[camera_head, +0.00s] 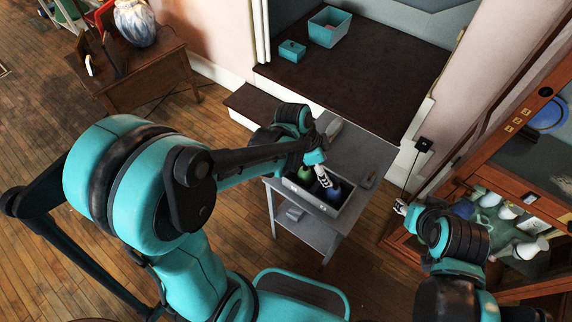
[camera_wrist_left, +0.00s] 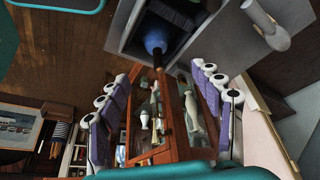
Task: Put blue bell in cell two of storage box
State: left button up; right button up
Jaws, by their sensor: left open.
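A grey storage box (camera_head: 307,200) sits on a small grey table. The blue bell (camera_head: 335,192) is inside at its right end, and a green object (camera_head: 304,173) is at its left end. My left gripper (camera_head: 322,178) is over the box. In the left wrist view, its white and purple fingers (camera_wrist_left: 156,78) are spread wide with nothing between them. The blue bell (camera_wrist_left: 155,38) shows beyond the fingertips, by a grey wall. The cell numbers cannot be read. My right gripper (camera_head: 400,207) is near the cabinet at the right; its jaws are too small to tell.
A wooden cabinet (camera_head: 520,118) with several vessels inside stands at the right. A dark raised platform (camera_head: 350,75) behind the table holds two teal boxes (camera_head: 328,27). A wooden side table (camera_head: 150,80) with a vase is at the upper left. Wooden floor lies clear around the grey table.

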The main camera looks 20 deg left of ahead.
pick_arm(q)
jog(key=s+a+r+n+t+y, duration=0.4)
jog(key=s+a+r+n, duration=0.6)
jog(key=a+n, duration=0.3)
jog(key=shift+s+t, duration=0.2)
jog(key=shift+t, duration=0.4)
